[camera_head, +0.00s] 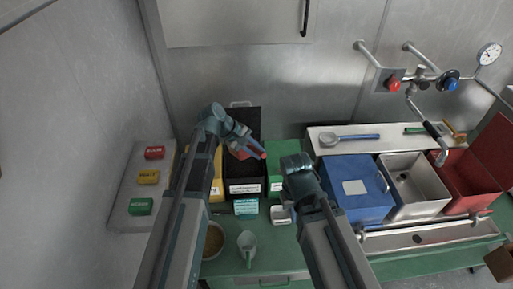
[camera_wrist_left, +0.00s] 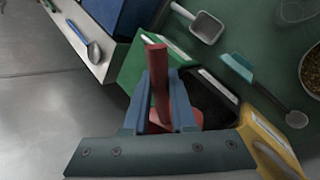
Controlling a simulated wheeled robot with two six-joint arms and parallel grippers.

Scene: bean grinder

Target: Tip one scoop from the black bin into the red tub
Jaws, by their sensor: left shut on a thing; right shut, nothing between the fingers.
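My left gripper (camera_head: 252,146) is shut on a red-handled scoop (camera_head: 244,153) over the black bin (camera_head: 244,188). In the left wrist view, my left gripper (camera_wrist_left: 160,122) holds the scoop's red handle (camera_wrist_left: 158,82). The scoop's red lower part shows beside the fingers, against the black bin (camera_wrist_left: 217,104); I cannot tell whether it holds beans. The red tub (camera_head: 476,184) is at the far right of the head view, with a red panel standing behind it. My right gripper (camera_head: 297,167) is shut and empty near the green bin; its fingertips are hard to make out.
A yellow bin (camera_head: 217,186) and a green bin (camera_head: 277,178) flank the black bin. A blue box (camera_head: 358,207) and a steel basin (camera_head: 415,196) stand between them and the red tub. A white scoop (camera_head: 281,215), a jug (camera_head: 247,245) and a bowl (camera_head: 213,241) are at the front.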

